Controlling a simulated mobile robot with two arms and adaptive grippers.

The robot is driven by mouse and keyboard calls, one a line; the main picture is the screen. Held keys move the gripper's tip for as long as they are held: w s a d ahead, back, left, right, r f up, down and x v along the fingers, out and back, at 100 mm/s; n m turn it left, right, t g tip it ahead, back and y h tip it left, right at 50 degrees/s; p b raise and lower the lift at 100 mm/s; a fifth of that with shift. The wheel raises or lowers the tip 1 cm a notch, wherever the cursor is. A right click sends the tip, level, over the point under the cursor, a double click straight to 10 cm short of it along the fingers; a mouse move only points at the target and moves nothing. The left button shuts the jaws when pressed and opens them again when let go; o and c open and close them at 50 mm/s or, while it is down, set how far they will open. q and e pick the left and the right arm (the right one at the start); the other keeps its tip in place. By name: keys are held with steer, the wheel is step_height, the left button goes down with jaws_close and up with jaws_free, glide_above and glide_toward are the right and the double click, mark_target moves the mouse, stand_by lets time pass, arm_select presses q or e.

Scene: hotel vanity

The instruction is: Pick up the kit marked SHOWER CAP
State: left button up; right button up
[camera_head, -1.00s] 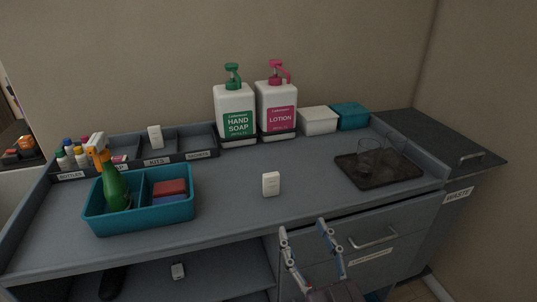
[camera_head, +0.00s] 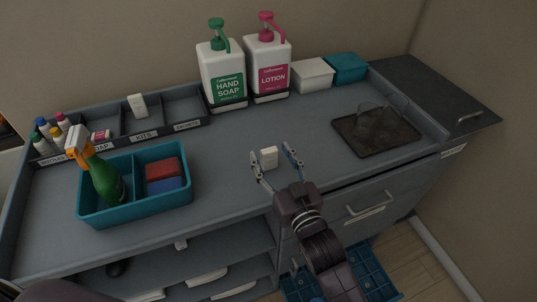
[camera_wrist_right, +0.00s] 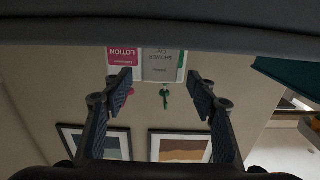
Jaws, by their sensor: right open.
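The kit is a small white box (camera_head: 269,157) standing upright on the grey counter, near its front edge. In the right wrist view, which is upside down, its pale grey face (camera_wrist_right: 161,68) reads SHOWER CAP. My right gripper (camera_head: 271,154) is open, with its fingers spread to the left and right of the kit in the head view. In the right wrist view the kit shows between and beyond the open fingertips (camera_wrist_right: 163,84), and nothing is gripped. My left gripper is not in view.
A teal caddy (camera_head: 88,214) with a green spray bottle (camera_head: 106,182) stands left. Behind are a divided tray (camera_head: 160,135) with another white box (camera_head: 138,105), and soap (camera_head: 224,75) and lotion (camera_head: 268,67) pumps. A dark tray (camera_head: 372,146) with glasses lies right. Counter around the kit is clear.

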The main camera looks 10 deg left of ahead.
steer(key=shift+x, duration=1.2)
steer(key=shift+r, duration=0.1)
steer(key=c, duration=0.9)
